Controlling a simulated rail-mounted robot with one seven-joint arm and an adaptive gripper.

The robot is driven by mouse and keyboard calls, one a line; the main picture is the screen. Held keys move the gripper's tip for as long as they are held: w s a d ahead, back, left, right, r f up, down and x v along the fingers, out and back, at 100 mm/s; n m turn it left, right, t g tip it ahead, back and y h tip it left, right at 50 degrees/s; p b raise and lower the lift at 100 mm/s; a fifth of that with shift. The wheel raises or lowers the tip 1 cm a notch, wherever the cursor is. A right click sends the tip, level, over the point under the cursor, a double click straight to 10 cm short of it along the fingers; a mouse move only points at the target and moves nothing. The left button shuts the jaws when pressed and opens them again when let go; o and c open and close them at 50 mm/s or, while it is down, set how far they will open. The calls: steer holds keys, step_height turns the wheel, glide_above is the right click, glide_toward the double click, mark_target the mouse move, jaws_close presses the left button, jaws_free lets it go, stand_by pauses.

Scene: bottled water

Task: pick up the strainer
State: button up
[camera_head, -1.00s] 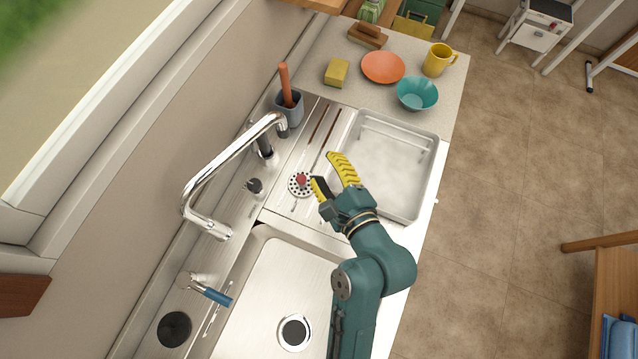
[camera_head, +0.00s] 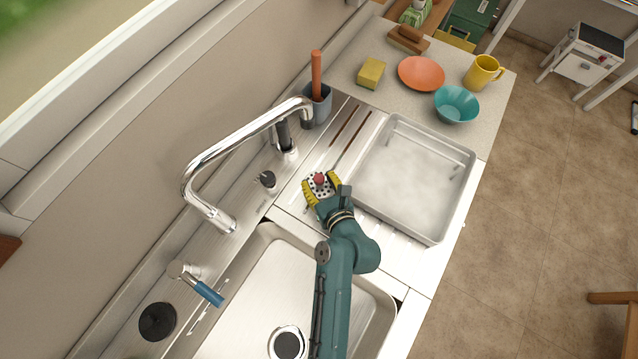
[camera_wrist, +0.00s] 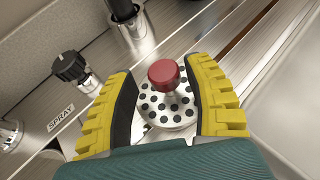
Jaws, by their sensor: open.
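The strainer is a round, pale metal disc with dark holes and a red knob. In the head view the strainer (camera_head: 320,181) lies on the metal drainboard beside the sink. In the wrist view the strainer (camera_wrist: 169,103) sits between my fingers, with its red knob upward. My gripper (camera_head: 322,187) is open, with one yellow-padded finger on each side of the strainer. In the wrist view my gripper (camera_wrist: 165,105) shows a gap between its left finger and the knob, and the right finger is nearer. I cannot tell whether either finger touches the disc.
The tall chrome faucet (camera_head: 240,140) arches to the left. A black knob (camera_head: 266,179) stands close to the left finger. A metal tray (camera_head: 458,157) is to the right. The sink basin (camera_head: 262,290) is below. A cup with an orange-handled brush (camera_head: 317,105) stands behind.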

steer(key=x, duration=0.4)
steer(key=shift+d+b, duration=0.25)
steer(key=shift+b, duration=0.1)
jaws_close()
